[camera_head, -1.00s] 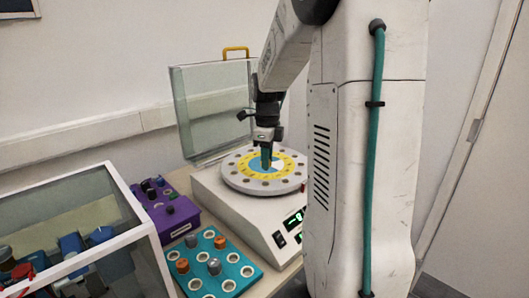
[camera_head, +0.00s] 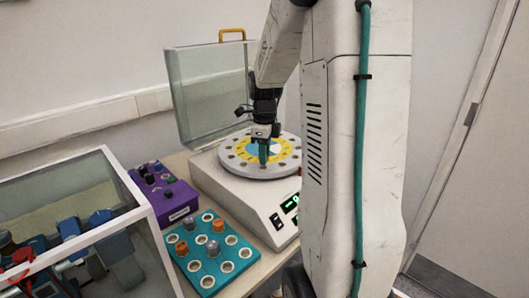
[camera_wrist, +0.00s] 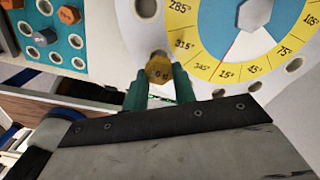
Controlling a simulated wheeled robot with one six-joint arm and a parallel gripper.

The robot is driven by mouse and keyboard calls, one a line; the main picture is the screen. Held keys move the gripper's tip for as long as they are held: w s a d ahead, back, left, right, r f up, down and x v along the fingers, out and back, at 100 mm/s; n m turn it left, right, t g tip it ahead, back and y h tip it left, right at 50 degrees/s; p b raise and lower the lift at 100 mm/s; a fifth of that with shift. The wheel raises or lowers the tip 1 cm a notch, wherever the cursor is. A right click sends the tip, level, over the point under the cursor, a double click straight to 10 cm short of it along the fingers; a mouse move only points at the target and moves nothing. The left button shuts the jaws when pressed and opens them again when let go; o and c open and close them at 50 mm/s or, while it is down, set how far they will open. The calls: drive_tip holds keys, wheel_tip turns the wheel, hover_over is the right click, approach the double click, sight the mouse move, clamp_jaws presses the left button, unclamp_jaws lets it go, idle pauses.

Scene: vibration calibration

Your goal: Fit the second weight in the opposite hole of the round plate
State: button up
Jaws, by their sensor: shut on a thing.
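My gripper (camera_head: 263,160) points down over the round plate (camera_head: 238,168). In the wrist view my gripper (camera_wrist: 161,88) has its green fingers closed on a gold hexagonal weight (camera_wrist: 159,68) with markings on its top. The weight is at the outer edge of the round plate (camera_wrist: 273,85), outside the yellow degree ring (camera_wrist: 201,69), near the 345° and 315° marks. I cannot tell whether it is above a hole or in one. Several rim holes show empty, including a rim hole (camera_wrist: 220,93). A grey hexagonal piece (camera_wrist: 254,14) stands at the plate's centre. The first weight cannot be made out.
The plate sits on a white machine (camera_head: 235,196) with a green display (camera_head: 290,203). A clear raised cover (camera_head: 208,95) stands behind. A teal tray (camera_head: 219,258) with orange and grey weights lies in front, beside a purple box (camera_head: 178,199). A clear-walled case (camera_head: 75,190) is at left.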

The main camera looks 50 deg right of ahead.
drive_tip(key=shift+f, duration=1.15)
idle(0.8)
drive_tip(key=o, duration=1)
wheel_tip(320, 180, up, 8)
drive_tip(key=shift+f, duration=0.1)
